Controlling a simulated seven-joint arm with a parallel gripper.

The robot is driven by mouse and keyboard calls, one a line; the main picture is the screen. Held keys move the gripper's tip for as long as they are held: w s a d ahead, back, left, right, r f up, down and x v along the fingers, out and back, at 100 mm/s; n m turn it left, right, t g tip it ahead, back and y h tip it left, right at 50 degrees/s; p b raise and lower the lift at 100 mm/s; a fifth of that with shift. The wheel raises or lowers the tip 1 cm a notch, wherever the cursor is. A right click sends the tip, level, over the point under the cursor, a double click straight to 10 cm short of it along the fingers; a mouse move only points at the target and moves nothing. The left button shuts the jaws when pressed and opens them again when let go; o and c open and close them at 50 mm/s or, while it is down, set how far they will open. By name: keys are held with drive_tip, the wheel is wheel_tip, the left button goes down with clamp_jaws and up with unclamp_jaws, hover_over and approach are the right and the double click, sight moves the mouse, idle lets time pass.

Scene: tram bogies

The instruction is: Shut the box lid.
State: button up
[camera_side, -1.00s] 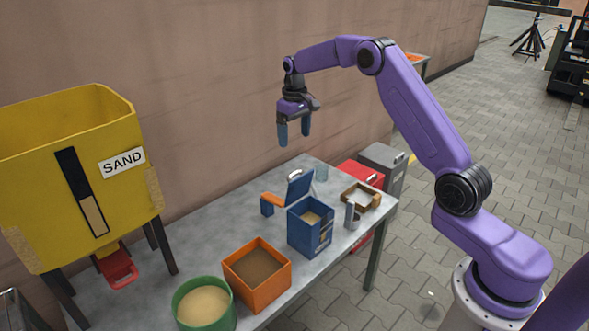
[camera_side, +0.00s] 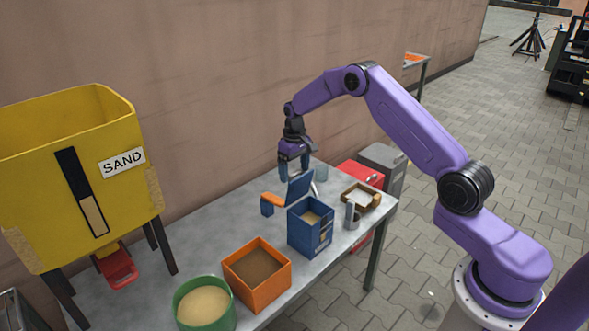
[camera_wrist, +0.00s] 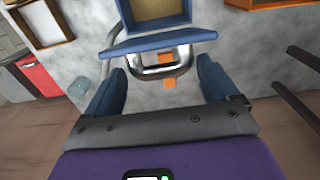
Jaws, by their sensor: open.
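The blue box (camera_side: 309,234) stands on the grey table with sandy material inside. Its blue lid (camera_side: 299,188) is open, standing up at the box's back edge. My gripper (camera_side: 294,172) is open and empty, pointing down just behind the raised lid in the side view. In the wrist view the lid (camera_wrist: 160,42) lies across the view just beyond the fingertips of my gripper (camera_wrist: 162,80), with a metal loop handle (camera_wrist: 165,71) between the fingers. The box (camera_wrist: 158,12) shows past the lid. I cannot tell whether a finger touches the lid or handle.
An orange box (camera_side: 257,293) and a green tub (camera_side: 204,322) of sand stand at the front. An orange-and-blue object (camera_side: 270,202) lies left of the lid. A glass (camera_side: 321,172), a metal cylinder (camera_side: 351,216) and a wooden tray (camera_side: 373,196) stand to the right. A yellow sand hopper (camera_side: 40,200) stands at left.

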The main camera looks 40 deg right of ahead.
drive_tip(key=c, duration=1.2)
drive_tip(key=shift+c, duration=0.2)
